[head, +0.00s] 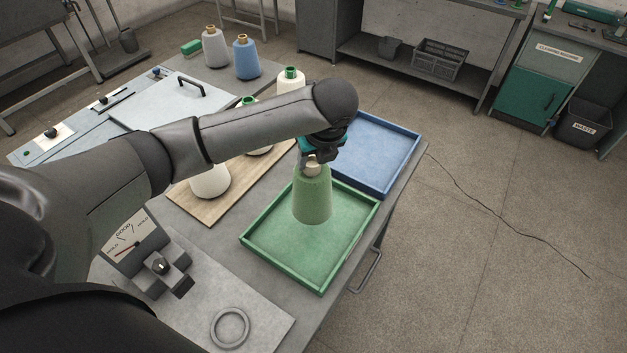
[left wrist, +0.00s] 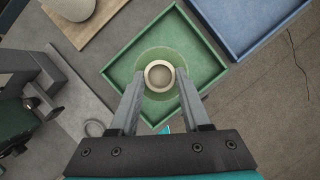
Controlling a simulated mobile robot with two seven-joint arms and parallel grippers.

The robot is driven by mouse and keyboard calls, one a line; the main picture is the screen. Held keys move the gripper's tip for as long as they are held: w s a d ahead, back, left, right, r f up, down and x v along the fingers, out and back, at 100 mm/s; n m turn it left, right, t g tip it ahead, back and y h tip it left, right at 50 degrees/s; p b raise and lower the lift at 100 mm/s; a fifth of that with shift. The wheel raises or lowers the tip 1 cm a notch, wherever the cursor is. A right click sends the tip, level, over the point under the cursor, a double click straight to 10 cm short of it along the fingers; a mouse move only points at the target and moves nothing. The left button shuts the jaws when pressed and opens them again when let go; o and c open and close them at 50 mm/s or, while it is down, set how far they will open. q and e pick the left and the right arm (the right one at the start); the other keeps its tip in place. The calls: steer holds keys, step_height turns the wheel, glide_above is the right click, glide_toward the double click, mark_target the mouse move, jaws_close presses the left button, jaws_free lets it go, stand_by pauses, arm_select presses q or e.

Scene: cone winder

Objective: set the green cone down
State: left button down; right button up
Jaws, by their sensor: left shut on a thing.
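The green cone (head: 312,199) is upright over the green tray (head: 275,272) in the head view. My left gripper (head: 313,164) is shut on the cone's tan top. In the left wrist view the cone (left wrist: 150,60) shows from above, with the open ring of its top between the fingertips of my left gripper (left wrist: 159,80). The green tray's rim (left wrist: 216,57) lies around it in that view. I cannot tell whether the cone's base touches the tray floor. My right gripper is not in view.
A blue tray (head: 385,153) stands behind the green one. A wooden board (head: 213,206) with white cones is at the left. Grey and blue cones (head: 246,60) stand farther back. A dial box (head: 135,243) and a grey ring (head: 230,327) are in front.

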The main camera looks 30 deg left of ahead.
mark_target(315, 176)
arm_select(q)
step_height(315, 176, down, 2)
steer(key=shift+f, duration=0.2)
steer(key=shift+f+b, duration=0.3)
steer(key=shift+f, duration=1.85)
steer(key=shift+c, duration=1.8)
jaws_free()
steer(key=p+v, duration=0.1)
steer(key=v, duration=1.1)
